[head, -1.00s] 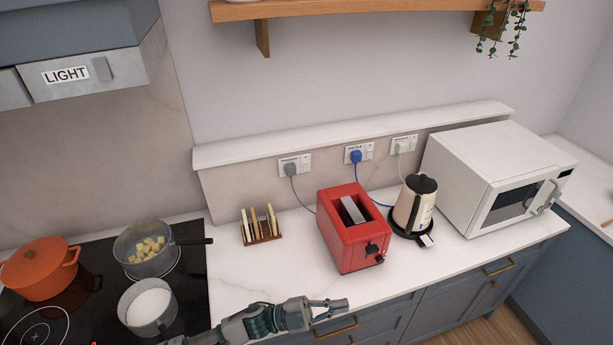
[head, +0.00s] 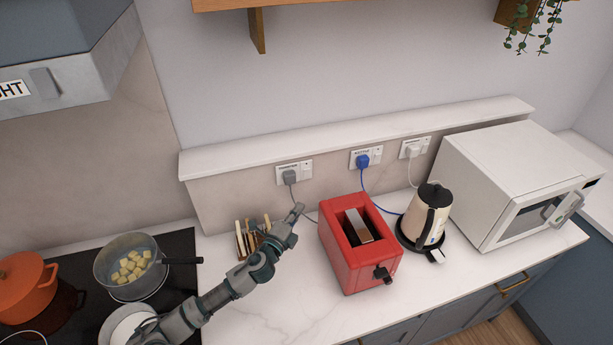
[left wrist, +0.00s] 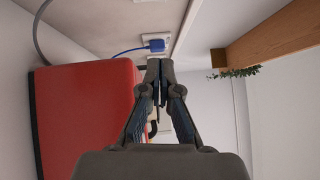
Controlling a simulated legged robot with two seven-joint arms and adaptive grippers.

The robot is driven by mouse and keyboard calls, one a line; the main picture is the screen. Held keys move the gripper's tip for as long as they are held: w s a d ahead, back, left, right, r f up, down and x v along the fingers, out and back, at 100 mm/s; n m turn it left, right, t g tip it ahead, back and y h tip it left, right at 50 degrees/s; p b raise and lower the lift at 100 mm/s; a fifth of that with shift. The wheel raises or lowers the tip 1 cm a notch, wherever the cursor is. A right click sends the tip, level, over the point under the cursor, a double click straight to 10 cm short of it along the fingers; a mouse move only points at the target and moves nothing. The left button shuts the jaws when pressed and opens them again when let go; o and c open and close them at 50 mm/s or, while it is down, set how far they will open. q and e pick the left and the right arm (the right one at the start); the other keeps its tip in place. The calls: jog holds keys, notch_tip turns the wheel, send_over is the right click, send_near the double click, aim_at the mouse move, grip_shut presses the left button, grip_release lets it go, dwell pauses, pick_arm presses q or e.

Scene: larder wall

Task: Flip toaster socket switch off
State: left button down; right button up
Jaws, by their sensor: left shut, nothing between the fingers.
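The leftmost wall socket (head: 294,173) has a grey plug (head: 289,177) in it and a small switch (head: 306,170) at its right; its label is too small to read surely, and I cannot tell the switch position. Its grey cable runs down behind the red toaster (head: 360,245). My left gripper (head: 298,211) is shut and empty, in front of and below this socket, left of the toaster, apart from the plate. In the left wrist view the shut fingertips (left wrist: 158,66) show beside the toaster (left wrist: 85,115), with a blue plug (left wrist: 154,44) beyond. My right gripper is not in view.
A toast rack (head: 243,238) stands close beside my left gripper, partly hidden by my arm. A kettle (head: 425,217) and microwave (head: 515,185) stand right. Two more sockets, with a blue plug (head: 363,160) and a white plug (head: 412,151), follow along the wall. Pans (head: 130,267) occupy the hob.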

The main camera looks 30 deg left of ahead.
pick_arm(q)
jog(key=p, duration=0.2)
send_near(310, 171)
jog(key=w+d, duration=0.3)
jog(key=w, duration=0.1)
jog(key=w+a, duration=0.1)
jog(key=a, duration=0.1)
jog(key=w+a, duration=0.1)
jog(key=shift+w+a+r, duration=0.1)
jog(key=shift+w+a, duration=0.1)
jog(key=shift+a, duration=0.2)
jog(key=shift+w+d+r+p, duration=0.1)
jog(key=shift+d+r+p, duration=0.15)
jog(key=shift+r+p, duration=0.05)
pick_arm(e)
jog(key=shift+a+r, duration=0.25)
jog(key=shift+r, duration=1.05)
pick_arm(q)
jog(key=shift+f, duration=0.1)
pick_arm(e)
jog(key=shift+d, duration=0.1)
